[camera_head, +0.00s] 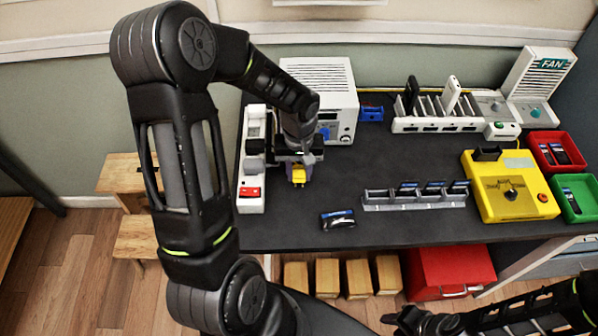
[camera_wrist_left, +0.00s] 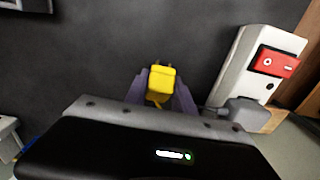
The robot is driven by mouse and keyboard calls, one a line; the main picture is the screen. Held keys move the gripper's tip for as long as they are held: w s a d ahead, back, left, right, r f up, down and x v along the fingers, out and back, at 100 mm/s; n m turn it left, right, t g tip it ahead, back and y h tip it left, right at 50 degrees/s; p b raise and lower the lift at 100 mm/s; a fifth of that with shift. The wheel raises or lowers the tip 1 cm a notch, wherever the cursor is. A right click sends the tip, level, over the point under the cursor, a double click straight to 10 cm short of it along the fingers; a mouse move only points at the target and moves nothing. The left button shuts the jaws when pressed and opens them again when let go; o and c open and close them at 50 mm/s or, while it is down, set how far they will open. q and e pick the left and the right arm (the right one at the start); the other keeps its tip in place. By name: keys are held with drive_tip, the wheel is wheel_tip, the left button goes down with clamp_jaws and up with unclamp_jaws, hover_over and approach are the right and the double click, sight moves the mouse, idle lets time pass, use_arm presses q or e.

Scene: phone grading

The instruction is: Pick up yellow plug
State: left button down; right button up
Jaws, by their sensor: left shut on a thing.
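The yellow plug (camera_wrist_left: 161,79) shows between the two purple-grey fingers of my left gripper (camera_wrist_left: 160,92) in the left wrist view, its prongs pointing away from the gripper. In the head view the yellow plug (camera_head: 298,174) sits at the tips of my left gripper (camera_head: 297,168), over the dark tabletop beside the white power strip. The left gripper is shut on it. Whether the plug touches the table cannot be told. My right gripper (camera_head: 415,320) is at the bottom edge of the head view, low in front of the table, and its fingers are not clear.
The white power strip (camera_head: 251,206) with a red switch (camera_head: 249,192) stands just left of the plug. A white box (camera_head: 340,95) stands behind. A black phone (camera_head: 338,219) and a grey rack (camera_head: 415,201) lie to the right. A yellow tester (camera_head: 512,205) is farther right.

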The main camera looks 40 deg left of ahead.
sight(300, 169)
idle(0.4)
use_arm(q)
wheel_tip(300, 169, up, 10)
drive_tip(key=shift+r+b, duration=0.1)
drive_tip(key=shift+b, duration=0.5)
drive_tip(key=shift+w, duration=0.1)
drive_tip(key=w+d+m, duration=0.7)
drive_tip(key=w+d, duration=0.3)
drive_tip(key=d, duration=0.2)
drive_tip(key=shift+w+r, duration=0.2)
drive_tip(key=shift+r, duration=0.15)
drive_tip(key=shift+d, duration=0.1)
